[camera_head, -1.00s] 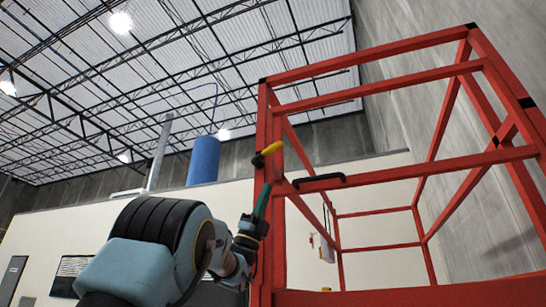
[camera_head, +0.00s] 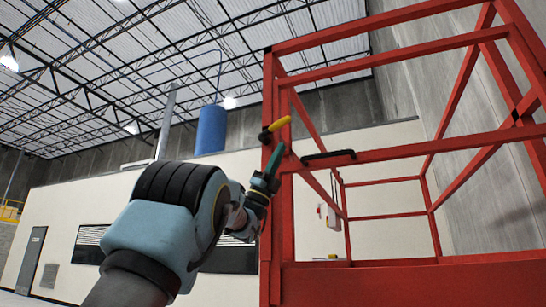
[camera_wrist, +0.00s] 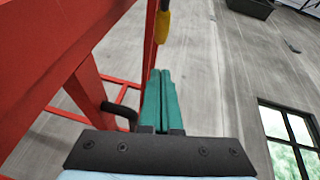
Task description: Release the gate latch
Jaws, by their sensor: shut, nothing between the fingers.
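The gate latch (camera_head: 273,128) is a yellow-handled lever on the left upright post of the red gate frame (camera_head: 350,155). It sticks out from the post, with a black part at its left end. The yellow grip also shows at the top of the wrist view (camera_wrist: 162,27). My gripper (camera_head: 274,160) has green fingers, shut and empty, just below the latch and close to the post. In the wrist view the shut fingers (camera_wrist: 160,75) point up toward the yellow grip, with a visible gap between them.
A black handle (camera_head: 328,158) sits on the gate's crossbar, right of the post; a black handle-like part (camera_wrist: 118,112) shows left of my fingers in the wrist view. Red bars of the frame fill the right side. Open room lies left of the post.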

